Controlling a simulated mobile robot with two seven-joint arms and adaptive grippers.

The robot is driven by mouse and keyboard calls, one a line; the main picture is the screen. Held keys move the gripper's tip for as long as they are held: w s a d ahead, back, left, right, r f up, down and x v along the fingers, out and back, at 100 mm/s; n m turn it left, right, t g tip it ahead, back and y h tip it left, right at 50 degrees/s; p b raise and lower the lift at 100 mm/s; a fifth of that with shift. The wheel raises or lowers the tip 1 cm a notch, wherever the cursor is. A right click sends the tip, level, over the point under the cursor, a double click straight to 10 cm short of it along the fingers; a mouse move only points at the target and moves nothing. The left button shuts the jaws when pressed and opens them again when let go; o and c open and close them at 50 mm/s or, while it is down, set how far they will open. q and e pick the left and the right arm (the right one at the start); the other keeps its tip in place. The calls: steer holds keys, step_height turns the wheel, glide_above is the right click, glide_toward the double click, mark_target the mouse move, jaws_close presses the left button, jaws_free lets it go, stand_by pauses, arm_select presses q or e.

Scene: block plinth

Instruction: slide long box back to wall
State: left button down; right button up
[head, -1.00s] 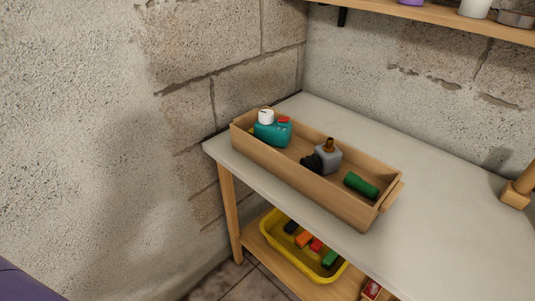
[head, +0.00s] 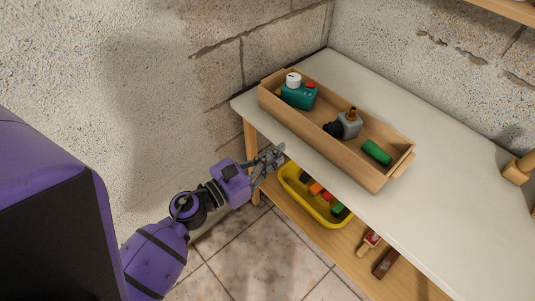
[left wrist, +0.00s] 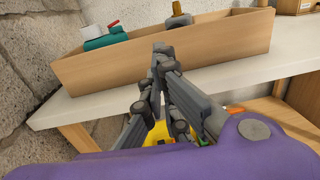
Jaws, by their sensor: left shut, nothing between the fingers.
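The long box (head: 320,152) is an open wooden tray with end handles, standing near the front edge of the white worktop (head: 450,140). It holds a teal thing with a white cap (head: 298,92), a grey thing with a brass neck (head: 349,122) and a green cylinder (head: 376,152). My left gripper (head: 277,153) is shut and empty, in front of the table's front edge, apart from the box. In the left wrist view the fingers (left wrist: 158,55) point at the front wall of the box (left wrist: 220,53). My right gripper is not in view.
The block wall (head: 430,60) runs behind the worktop, with clear surface between it and the box. Another wall (head: 150,100) stands at the left. A yellow bin (head: 325,213) with coloured pieces and two brushes (head: 384,263) lie on the lower shelf. A wooden stand (head: 518,168) is at the right.

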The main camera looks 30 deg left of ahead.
arm_select(q)
steer(key=p, duration=0.2)
glide_toward(320, 125)
steer(key=shift+s+d+r, duration=0.1)
steer(key=shift+d+r, duration=0.2)
steer(key=shift+r, duration=0.25)
steer(key=shift+d+r, duration=0.3)
steer(key=shift+r, duration=0.25)
steer(key=shift+w+d+f, duration=0.1)
steer(key=shift+w+d, duration=0.15)
steer(key=shift+w, duration=0.3)
steer(key=shift+w+d, duration=0.1)
steer(key=shift+w, duration=0.05)
steer(key=x, duration=0.6)
steer(key=shift+w+f+b, duration=0.1)
steer(key=shift+b, duration=0.3)
steer(key=shift+w+d, duration=0.2)
steer(key=shift+w, duration=0.15)
steer(key=shift+s+a, duration=0.1)
steer(key=shift+a, duration=0.05)
